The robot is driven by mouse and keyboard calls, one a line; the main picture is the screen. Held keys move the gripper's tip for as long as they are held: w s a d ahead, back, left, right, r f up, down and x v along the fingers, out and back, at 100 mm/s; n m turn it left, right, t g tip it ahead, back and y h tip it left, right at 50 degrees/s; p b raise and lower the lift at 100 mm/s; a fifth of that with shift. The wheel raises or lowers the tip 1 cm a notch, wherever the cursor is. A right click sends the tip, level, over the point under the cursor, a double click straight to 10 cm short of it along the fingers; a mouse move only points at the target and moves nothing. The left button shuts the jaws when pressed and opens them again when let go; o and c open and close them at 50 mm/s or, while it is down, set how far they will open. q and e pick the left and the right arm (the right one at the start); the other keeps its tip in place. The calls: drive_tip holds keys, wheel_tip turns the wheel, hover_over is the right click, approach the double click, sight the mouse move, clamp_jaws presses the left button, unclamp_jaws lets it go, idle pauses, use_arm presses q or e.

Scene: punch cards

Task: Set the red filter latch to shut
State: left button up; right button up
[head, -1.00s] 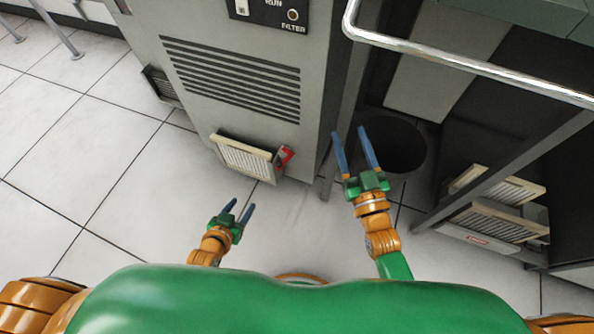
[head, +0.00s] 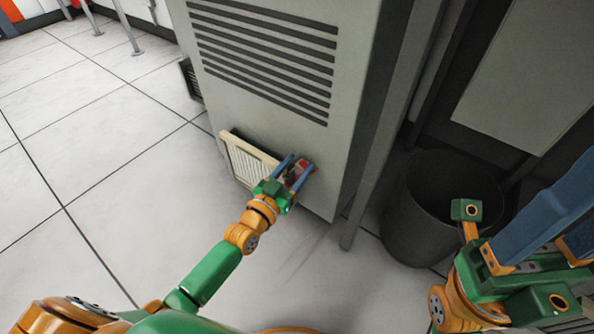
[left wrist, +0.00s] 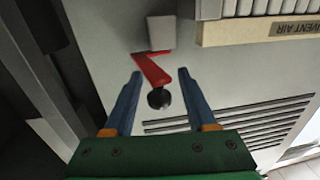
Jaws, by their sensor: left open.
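The red filter latch (head: 303,165) sits low on the front of the grey cabinet, just right of the cream filter. In the left wrist view the latch (left wrist: 152,70) is a bent red lever with a black round knob (left wrist: 158,98) at its end, beside a small grey block (left wrist: 161,32). My left gripper (head: 297,165) is open at the latch. In the left wrist view its fingers (left wrist: 160,75) stand on either side of the lever and knob, with gaps on both sides. My right gripper (head: 562,225) is at the lower right, fingers apart, tips cut off by the frame.
The cream slatted filter (head: 245,160) juts from the cabinet (head: 355,60), which has dark vent slots above. A dark bin (head: 425,215) stands right of a grey post (head: 385,130). The tiled floor (head: 120,190) at left is clear.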

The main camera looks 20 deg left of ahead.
use_arm(q)
clamp_jaws()
idle(1.4)
